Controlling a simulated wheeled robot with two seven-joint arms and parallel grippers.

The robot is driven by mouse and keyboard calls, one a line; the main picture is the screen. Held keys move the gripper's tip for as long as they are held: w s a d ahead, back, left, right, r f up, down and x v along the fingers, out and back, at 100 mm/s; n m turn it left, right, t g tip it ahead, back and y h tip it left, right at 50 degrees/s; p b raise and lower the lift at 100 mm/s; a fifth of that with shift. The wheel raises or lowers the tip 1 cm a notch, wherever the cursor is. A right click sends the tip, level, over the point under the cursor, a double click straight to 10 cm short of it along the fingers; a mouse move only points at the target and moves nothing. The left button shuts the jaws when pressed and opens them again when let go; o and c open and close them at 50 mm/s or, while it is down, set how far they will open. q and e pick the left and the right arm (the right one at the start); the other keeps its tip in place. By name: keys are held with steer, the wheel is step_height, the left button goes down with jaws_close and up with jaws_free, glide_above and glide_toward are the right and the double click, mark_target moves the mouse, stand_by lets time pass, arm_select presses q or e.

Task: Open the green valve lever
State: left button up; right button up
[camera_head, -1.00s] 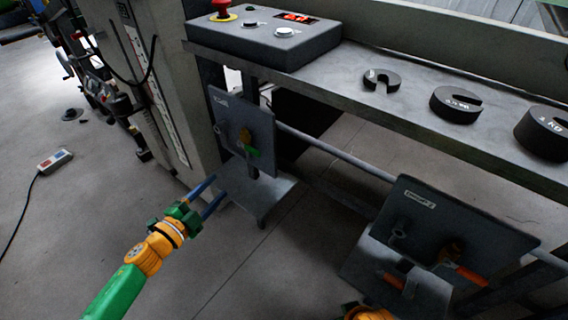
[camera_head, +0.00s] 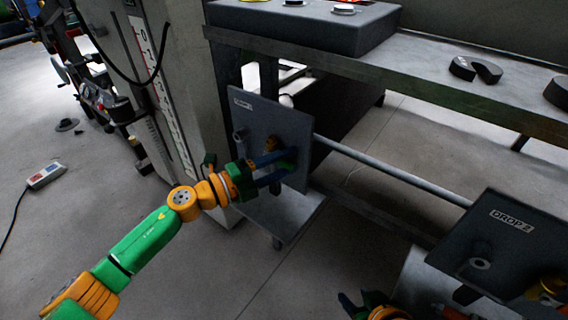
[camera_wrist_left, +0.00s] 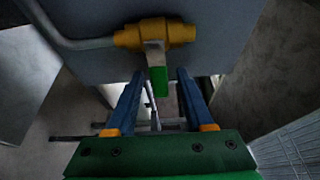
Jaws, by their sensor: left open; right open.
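The green valve lever (camera_wrist_left: 159,82) hangs below a yellow valve body (camera_wrist_left: 155,33) on a grey plate (camera_head: 252,108). In the left wrist view the lever points toward me, centred between the tips of my left gripper (camera_wrist_left: 158,76). The blue fingers are apart, one on each side, and a gap shows between each finger and the lever. In the head view my left gripper (camera_head: 280,168) is at the plate, its fingers partly covering the lever. My right gripper (camera_head: 352,300) shows at the bottom edge, open, near the second plate.
A second plate labelled "DROP 2" (camera_head: 508,240) stands at the right. A pipe (camera_head: 390,168) joins the plates. Above is a bench with a control box (camera_head: 305,25) and a dark slotted weight (camera_head: 476,69). A scaled column stands left of the first plate.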

arm_select(q)
steer(key=shift+c, duration=0.2)
jaws_close()
stand_by(1.2)
